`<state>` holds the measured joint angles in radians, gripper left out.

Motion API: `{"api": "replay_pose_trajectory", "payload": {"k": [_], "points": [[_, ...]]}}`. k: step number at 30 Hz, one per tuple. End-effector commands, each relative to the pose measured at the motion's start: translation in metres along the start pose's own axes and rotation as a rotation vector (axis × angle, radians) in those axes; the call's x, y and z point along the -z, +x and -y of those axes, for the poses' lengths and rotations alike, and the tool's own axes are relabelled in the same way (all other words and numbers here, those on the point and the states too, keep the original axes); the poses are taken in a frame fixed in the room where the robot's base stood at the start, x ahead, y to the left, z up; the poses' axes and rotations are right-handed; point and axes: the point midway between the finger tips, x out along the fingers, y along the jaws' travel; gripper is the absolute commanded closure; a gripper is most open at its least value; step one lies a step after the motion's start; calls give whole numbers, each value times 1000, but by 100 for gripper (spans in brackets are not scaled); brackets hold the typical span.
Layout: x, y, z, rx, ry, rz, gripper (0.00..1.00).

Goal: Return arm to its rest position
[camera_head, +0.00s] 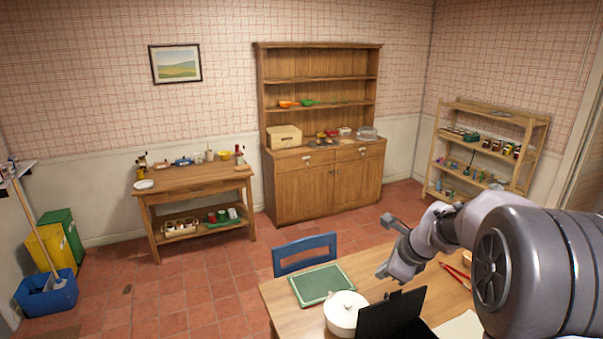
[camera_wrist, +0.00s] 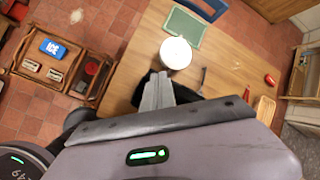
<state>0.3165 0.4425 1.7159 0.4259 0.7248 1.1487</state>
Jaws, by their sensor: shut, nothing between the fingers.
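My gripper (camera_wrist: 157,92) shows in the wrist view with its fingers together and nothing between them. My arm reaches in from the right in the head view, bent, with its end held above the wooden table (camera_head: 280,292). The end is clear of the tabletop things, near the back edge. In the wrist view the fingers overlap a black object on the table, which is partly hidden. I cannot tell the height between them.
On the table are a white lidded pot (camera_head: 343,316), a green board (camera_head: 321,284), a black open object (camera_head: 392,318) and red pencils (camera_head: 455,272). A blue chair (camera_head: 304,252) stands behind it. A wooden cart (camera_wrist: 60,61) shows in the wrist view. Open floor lies beyond the table.

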Motion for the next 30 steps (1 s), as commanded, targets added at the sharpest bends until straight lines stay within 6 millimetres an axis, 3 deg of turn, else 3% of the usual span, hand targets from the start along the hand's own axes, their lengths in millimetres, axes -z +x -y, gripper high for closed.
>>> {"api": "replay_pose_trajectory", "payload": {"k": [1,4,6,9,12,15,17,30], "points": [[1,16,-50,2,-191,7,100],[-2,1,-142,-7,-607,8,100],[10,0,-211,-10,-892,5,100],[42,7,-299,-11,-1256,-4,100],[73,19,-358,-14,-1517,-16,100],[91,25,-389,-16,-1665,-24,100],[96,25,-396,-16,-1707,-27,100],[95,21,-396,-18,-1721,-28,100]]}}
